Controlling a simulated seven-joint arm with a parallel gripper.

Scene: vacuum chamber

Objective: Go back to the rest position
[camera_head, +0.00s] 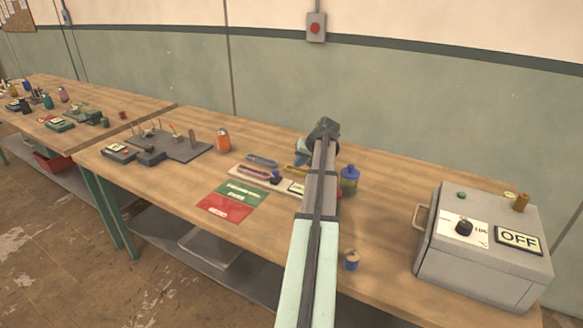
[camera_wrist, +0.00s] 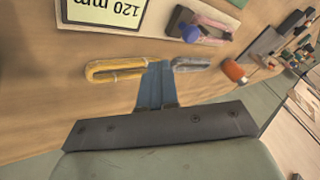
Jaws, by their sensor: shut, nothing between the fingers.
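My gripper (camera_wrist: 155,85) shows in the wrist view as two blue fingers pressed together, shut and empty. Behind the fingertips lie a yellow ring-shaped item (camera_wrist: 113,69) on the left and a grey one (camera_wrist: 189,64) on the right; I cannot tell the exact gap to them. In the head view my arm reaches forward over the middle of the workbench (camera_head: 380,192). A bit of my blue gripper (camera_head: 301,157) shows left of the arm's far end, its tips partly hidden.
A grey box (camera_head: 485,240) with a knob and an OFF sign stands on the right. A green-and-red card (camera_head: 232,200), an orange bottle (camera_head: 223,140) and a grey tool rack (camera_head: 180,147) are left.

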